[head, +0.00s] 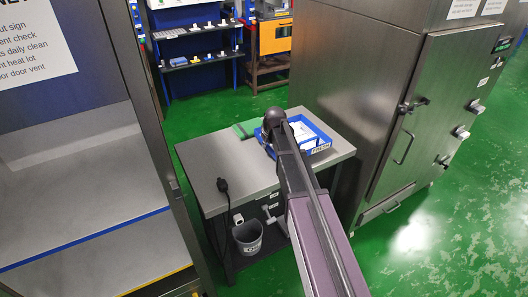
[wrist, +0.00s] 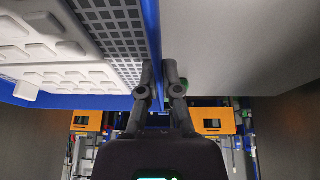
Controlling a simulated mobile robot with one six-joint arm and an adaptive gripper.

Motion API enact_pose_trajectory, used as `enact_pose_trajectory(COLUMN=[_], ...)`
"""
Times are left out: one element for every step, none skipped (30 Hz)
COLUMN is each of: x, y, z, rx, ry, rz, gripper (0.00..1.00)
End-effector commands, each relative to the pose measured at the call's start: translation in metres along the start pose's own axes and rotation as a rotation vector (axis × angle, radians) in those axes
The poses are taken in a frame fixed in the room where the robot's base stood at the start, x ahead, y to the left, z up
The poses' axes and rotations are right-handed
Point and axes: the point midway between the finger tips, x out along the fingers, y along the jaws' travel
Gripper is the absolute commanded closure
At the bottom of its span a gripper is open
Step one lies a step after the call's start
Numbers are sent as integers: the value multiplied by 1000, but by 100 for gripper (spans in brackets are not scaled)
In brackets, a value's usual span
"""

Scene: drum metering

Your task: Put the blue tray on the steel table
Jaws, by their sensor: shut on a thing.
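The blue tray (head: 322,148) is over the back part of the steel table (head: 205,155), with white pieces inside it. My arm covers part of it in the head view. In the wrist view the tray's blue wall (wrist: 152,25) runs between the two fingers of my gripper (wrist: 158,70), which is shut on that wall. White moulded pieces and a grey grid show inside the tray to the left. Grey tabletop shows to the right. I cannot tell whether the tray's underside touches the table.
A green item (head: 244,129) lies on the table just left of the tray. A black cabled object (head: 223,186) is at the table's front left edge. A bin (head: 248,236) stands below. A tall steel cabinet (head: 375,100) is close on the right. The table's front left is mostly clear.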

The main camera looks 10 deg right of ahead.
Motion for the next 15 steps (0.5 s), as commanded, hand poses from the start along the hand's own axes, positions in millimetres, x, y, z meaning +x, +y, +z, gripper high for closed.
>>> enact_pose_trajectory(x=[5, 8, 11, 13, 16, 19, 21, 23, 26, 28, 29, 31, 32, 32, 33], y=[3, 2, 1, 1, 1, 1, 1, 1, 1, 0, 0, 0, 0, 0, 0], z=[-2, 1, 2, 3, 4, 6, 7, 8, 9, 9, 10, 11, 11, 11, 12], rx=[-1, -2, -2, -2, -1, -1, -1, -1, -1, -1, -1, -1, -1, -1, -1], ry=[1, 1, 1, 1, 1, 1, 1, 1, 1, 1, 1, 1, 1, 1, 1], rz=[1, 1, 1, 1, 1, 1, 1, 1, 1, 1, 2, 2, 2, 2, 2], gripper=[100, 100, 100, 100, 100, 100, 100, 100, 100, 100, 100, 100, 100, 100, 100])
